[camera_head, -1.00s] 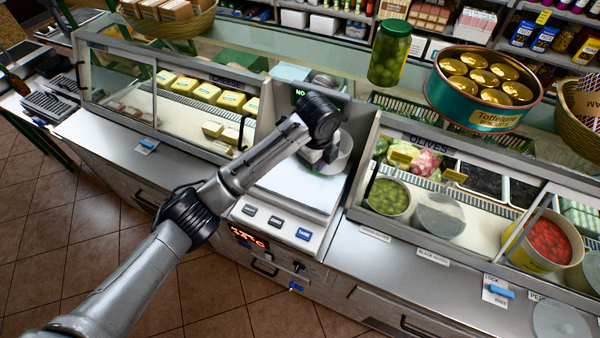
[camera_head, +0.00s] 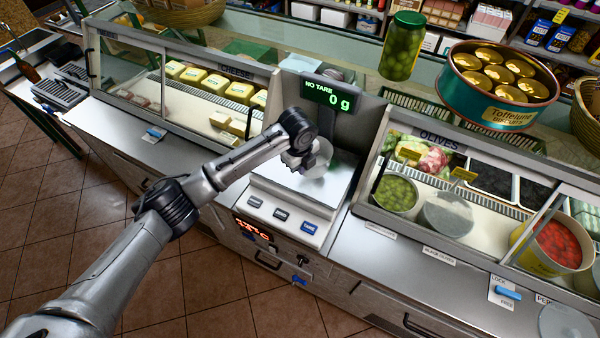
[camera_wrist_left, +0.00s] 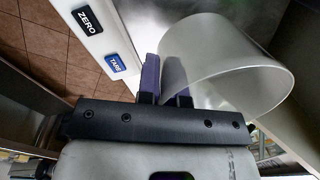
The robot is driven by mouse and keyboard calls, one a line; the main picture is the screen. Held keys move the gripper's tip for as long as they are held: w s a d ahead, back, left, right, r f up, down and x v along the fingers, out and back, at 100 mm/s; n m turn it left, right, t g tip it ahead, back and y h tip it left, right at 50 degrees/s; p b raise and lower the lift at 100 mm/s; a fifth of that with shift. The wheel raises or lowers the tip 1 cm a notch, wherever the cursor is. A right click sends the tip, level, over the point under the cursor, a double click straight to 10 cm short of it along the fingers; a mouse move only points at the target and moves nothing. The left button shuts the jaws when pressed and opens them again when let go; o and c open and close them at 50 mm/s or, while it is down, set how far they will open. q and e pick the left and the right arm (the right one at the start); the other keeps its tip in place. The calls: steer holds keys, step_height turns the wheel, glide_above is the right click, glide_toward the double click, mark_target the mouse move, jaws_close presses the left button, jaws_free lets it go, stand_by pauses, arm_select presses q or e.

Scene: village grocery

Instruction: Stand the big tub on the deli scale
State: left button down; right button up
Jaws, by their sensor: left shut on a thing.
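My left gripper (camera_head: 303,160) is over the plate of the deli scale (camera_head: 335,185). It is shut on the wall of a clear, empty-looking tub (camera_head: 322,160). In the left wrist view the two purple fingers (camera_wrist_left: 164,76) meet the near side of the translucent tub (camera_wrist_left: 235,85), which extends to the right. The arm and wrist partly hide the tub in the head view. I cannot tell whether its base touches the plate. The scale display (camera_head: 332,96) reads "NO TARE" and 0 g. My right gripper is out of view.
The cheese case (camera_head: 215,95) stands left of the scale and the olives case (camera_head: 440,140) right. A jar of green olives (camera_head: 402,46) and a teal biscuit tin (camera_head: 495,88) stand behind on the glass. ZERO and TARE buttons (camera_wrist_left: 117,63) line the scale's front.

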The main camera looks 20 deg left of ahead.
arm_select(q)
steer(key=shift+a+f, duration=0.2)
steer(key=shift+f, duration=1.95)
steer(key=shift+f, duration=0.15)
steer(key=c, duration=1.3)
jaws_free()
steer(key=shift+o, duration=0.2)
step_height(320, 180, up, 12)
steer(key=s, duration=0.1)
steer(key=shift+a+p, duration=0.15)
steer(key=shift+p, duration=0.2)
